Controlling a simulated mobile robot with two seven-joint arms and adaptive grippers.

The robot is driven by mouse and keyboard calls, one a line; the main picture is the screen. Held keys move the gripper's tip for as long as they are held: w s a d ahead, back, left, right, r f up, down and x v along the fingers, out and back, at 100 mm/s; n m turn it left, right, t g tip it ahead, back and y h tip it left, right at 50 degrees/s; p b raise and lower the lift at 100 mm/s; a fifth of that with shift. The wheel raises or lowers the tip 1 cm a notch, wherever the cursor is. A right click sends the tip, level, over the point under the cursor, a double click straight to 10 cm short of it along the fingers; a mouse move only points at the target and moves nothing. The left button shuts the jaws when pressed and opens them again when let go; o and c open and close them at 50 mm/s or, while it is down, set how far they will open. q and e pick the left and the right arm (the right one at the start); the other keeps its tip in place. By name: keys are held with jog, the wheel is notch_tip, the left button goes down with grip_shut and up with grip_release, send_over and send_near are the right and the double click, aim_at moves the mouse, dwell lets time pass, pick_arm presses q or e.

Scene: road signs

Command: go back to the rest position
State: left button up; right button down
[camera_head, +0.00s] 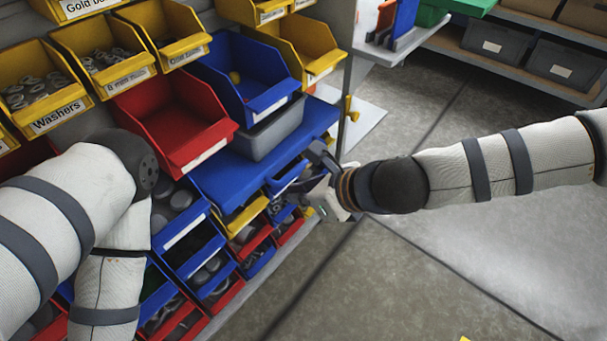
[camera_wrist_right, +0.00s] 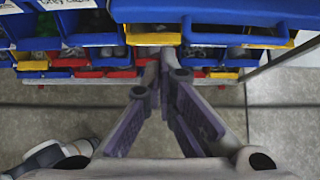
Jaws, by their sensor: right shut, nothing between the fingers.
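My right arm comes in from the right in the head view, and its gripper (camera_head: 318,180) is at the right end of the bin rack, beside the blue shelf (camera_head: 235,178). In the right wrist view the two fingers of the right gripper (camera_wrist_right: 163,75) come together at their tips with nothing between them. They point toward the rack's bins and look close to the blue shelf's edge; I cannot tell if they touch it. My left arm (camera_head: 75,220) reaches in from the left in front of the rack. Its gripper is not in view.
Yellow bins, one marked Washers (camera_head: 50,95), a red bin (camera_head: 172,118), a blue bin (camera_head: 245,70) and a grey bin (camera_head: 272,132) stand above the shelf. Small bins with parts (camera_head: 210,275) fill the rows below. Open floor (camera_head: 420,285) lies right of the rack.

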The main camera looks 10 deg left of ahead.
jog(key=s+d+f+n+g+h+p, duration=0.1)
jog(key=s+d+f+n, duration=0.25)
jog(key=s, duration=0.25)
jog(key=s+d+f+n+g+h+p, duration=0.1)
jog(key=s+d+f+n+g, duration=0.2)
jog(key=s, duration=0.4)
jog(key=s+d+f+n+h+p, duration=0.1)
jog(key=s+f+n, duration=0.3)
jog(key=s, duration=0.2)
pick_arm(q)
jog(key=w+r+t+p, duration=0.2)
jog(key=w+r, duration=0.4)
pick_arm(e)
jog(key=s+d+r+n+g+h, duration=0.1)
jog(key=s+d+n+g+h, duration=0.2)
jog(key=s+d+n, duration=1.1)
jog(key=s+d+h, duration=0.1)
jog(key=s+d, duration=0.4)
jog(key=shift+s+r, duration=0.25)
jog(key=shift+s, duration=0.05)
pick_arm(q)
jog(key=shift+r, duration=0.1)
